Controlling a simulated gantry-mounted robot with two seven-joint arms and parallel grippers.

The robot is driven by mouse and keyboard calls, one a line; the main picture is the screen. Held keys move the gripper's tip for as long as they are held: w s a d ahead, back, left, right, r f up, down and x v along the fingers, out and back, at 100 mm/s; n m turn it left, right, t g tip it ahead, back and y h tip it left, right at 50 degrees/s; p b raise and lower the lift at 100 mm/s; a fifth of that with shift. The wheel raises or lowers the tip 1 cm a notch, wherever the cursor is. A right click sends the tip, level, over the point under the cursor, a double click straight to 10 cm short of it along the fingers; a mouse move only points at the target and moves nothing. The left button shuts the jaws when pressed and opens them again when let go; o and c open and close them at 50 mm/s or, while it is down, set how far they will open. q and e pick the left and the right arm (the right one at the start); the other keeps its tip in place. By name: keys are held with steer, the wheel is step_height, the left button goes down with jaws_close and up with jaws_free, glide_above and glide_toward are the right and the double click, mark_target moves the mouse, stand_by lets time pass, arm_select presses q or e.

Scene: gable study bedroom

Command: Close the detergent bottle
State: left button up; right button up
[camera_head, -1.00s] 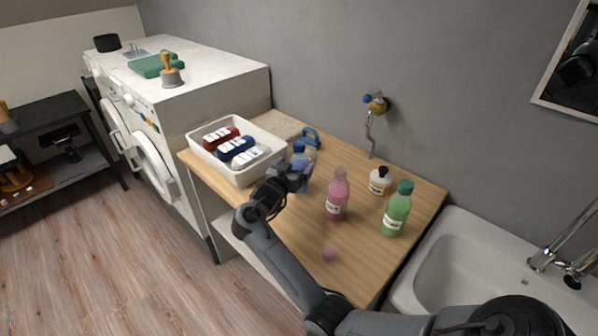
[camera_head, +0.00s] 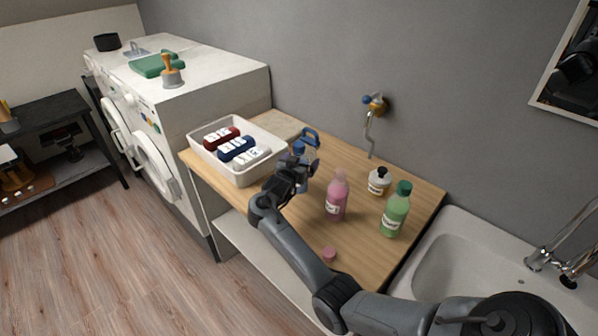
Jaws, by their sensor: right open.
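A pink bottle (camera_head: 336,201) with a white label stands upright on the wooden counter. A small pink cap (camera_head: 329,255) lies apart from it near the counter's front edge. My right gripper (camera_head: 298,163) is open, left of and above the pink bottle, in front of a blue bottle (camera_head: 302,183) that it partly hides. Its fingers are dark and small, so I cannot tell whether they touch the blue bottle. My left gripper is not in view.
A green bottle (camera_head: 395,213) and a white bottle with a black top (camera_head: 379,182) stand right of the pink one. A white tray (camera_head: 238,179) of rolled items is at the left. A sink (camera_head: 455,262) adjoins the counter's right end.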

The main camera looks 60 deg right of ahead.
mark_target(301, 150)
stand_by(0.3)
steer(key=c, duration=1.3)
steer(key=shift+r, duration=0.2)
steer(key=shift+r, duration=0.65)
step_height(301, 150, up, 3)
steer(key=shift+f+b, duration=0.15)
steer(key=shift+b, duration=0.45)
steer(key=s+d+r+b, duration=0.1)
steer(key=s+d+r, duration=0.3)
steer(key=s, duration=0.7)
step_height(301, 150, up, 3)
steer(key=shift+d+f, duration=0.15)
